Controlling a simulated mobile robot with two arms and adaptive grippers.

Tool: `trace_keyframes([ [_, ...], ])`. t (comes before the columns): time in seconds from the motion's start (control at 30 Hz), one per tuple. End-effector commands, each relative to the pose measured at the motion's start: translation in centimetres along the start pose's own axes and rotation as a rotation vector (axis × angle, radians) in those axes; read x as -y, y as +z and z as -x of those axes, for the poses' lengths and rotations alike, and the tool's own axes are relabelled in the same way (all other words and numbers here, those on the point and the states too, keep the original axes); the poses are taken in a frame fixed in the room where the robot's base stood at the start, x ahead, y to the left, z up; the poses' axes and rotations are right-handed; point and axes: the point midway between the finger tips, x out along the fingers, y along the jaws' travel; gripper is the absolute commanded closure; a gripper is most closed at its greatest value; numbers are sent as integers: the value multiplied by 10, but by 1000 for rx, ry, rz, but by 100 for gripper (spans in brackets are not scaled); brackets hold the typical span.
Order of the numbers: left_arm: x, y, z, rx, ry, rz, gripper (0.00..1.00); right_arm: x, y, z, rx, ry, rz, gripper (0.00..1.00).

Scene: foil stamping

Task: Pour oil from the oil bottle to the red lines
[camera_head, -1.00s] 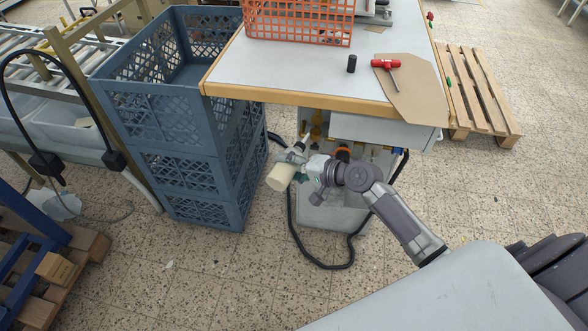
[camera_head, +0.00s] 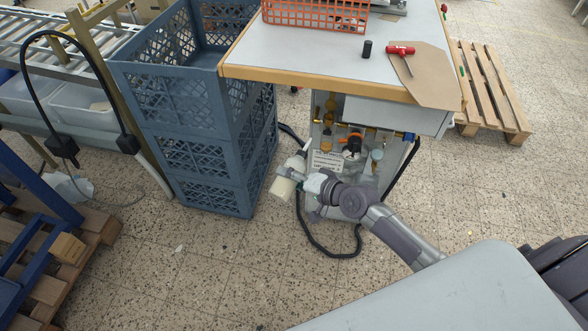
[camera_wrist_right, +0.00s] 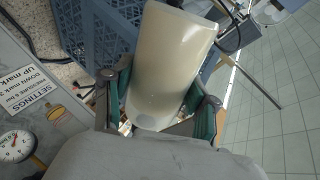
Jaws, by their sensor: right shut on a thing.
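The oil bottle (camera_head: 283,186) is cream-white with a narrow nozzle pointing up and to the right in the head view. My right gripper (camera_head: 292,174) is shut on it and holds it in the air, tilted, in front of the machine cabinet. In the right wrist view the bottle body (camera_wrist_right: 168,65) fills the middle between the green-lined fingers (camera_wrist_right: 160,108). The cabinet's open bay (camera_head: 345,160) holds brass fittings, a black and orange knob and a white settings label. I cannot make out red lines. My left gripper is not in view.
Stacked blue-grey crates (camera_head: 205,150) stand left of the cabinet. The worktable (camera_head: 330,50) above carries an orange basket (camera_head: 318,16), a black cylinder (camera_head: 367,49) and a red-handled tool (camera_head: 401,50). A black hose (camera_head: 318,245) loops on the floor below.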

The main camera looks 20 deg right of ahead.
Motion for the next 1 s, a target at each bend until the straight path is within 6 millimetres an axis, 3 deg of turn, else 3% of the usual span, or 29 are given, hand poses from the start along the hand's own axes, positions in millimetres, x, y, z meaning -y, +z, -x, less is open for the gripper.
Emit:
trace_keyframes([
  [0.13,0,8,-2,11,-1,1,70,-4,12,-2,-19,-3,39,93],
  [0.6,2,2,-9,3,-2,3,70,-16,43,-7,-71,-4,161,93],
  [1.0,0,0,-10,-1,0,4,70,-18,51,-8,-85,-4,196,93],
])
